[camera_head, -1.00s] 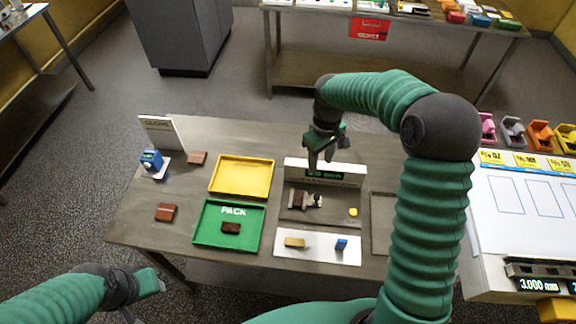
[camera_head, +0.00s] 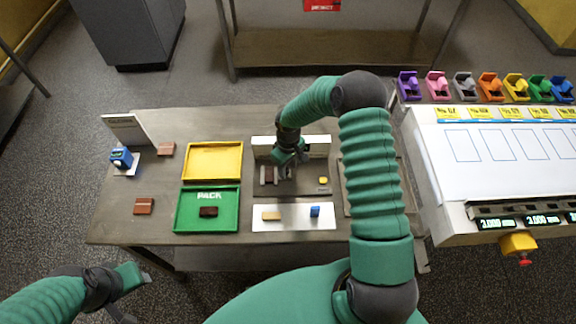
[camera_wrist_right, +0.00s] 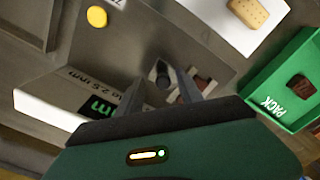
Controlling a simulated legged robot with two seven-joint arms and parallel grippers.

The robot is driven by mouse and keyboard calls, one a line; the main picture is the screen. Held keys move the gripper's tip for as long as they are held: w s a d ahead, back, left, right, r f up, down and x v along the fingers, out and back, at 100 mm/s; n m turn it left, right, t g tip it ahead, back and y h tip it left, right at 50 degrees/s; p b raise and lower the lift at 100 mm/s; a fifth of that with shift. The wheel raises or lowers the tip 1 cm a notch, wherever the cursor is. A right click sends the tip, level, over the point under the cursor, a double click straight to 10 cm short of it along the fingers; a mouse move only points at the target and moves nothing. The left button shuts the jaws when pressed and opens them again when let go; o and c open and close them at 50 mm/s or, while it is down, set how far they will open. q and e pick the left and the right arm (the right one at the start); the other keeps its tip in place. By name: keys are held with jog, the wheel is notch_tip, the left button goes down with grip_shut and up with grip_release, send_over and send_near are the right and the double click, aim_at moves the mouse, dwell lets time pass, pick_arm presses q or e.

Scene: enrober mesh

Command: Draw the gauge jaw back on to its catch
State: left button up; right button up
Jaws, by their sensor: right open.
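The gauge (camera_head: 308,187) is a grey plate with a white display board behind it and a yellow button (camera_head: 323,181) at its right. A brown piece (camera_head: 268,175) sits at its left end. My right gripper (camera_head: 287,172) is over the gauge, pointing down, and hides part of the jaw. In the right wrist view its two fingers are apart, with a dark rounded knob (camera_wrist_right: 160,74) showing between them; contact cannot be told. The brown piece (camera_wrist_right: 203,80) is beside the right-hand finger there. My left gripper (camera_head: 145,280) is at the lower left, away from the gauge.
A green PACK tray (camera_head: 180,222) holding a dark piece and a yellow tray (camera_head: 213,145) lie left of the gauge. A white mat (camera_head: 293,222) with a tan biscuit (camera_head: 271,216) and a blue block (camera_head: 315,211) lies in front. A white machine (camera_head: 440,165) stands at the right.

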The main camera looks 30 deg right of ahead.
jog(key=shift+a, duration=0.25)
jog(key=shift+c, duration=0.4)
jog(key=shift+w+a, duration=0.15)
jog(key=shift+w, duration=0.05)
jog(key=c, duration=0.5)
grip_shut()
jog(key=shift+d, duration=0.2)
jog(key=shift+s, duration=0.1)
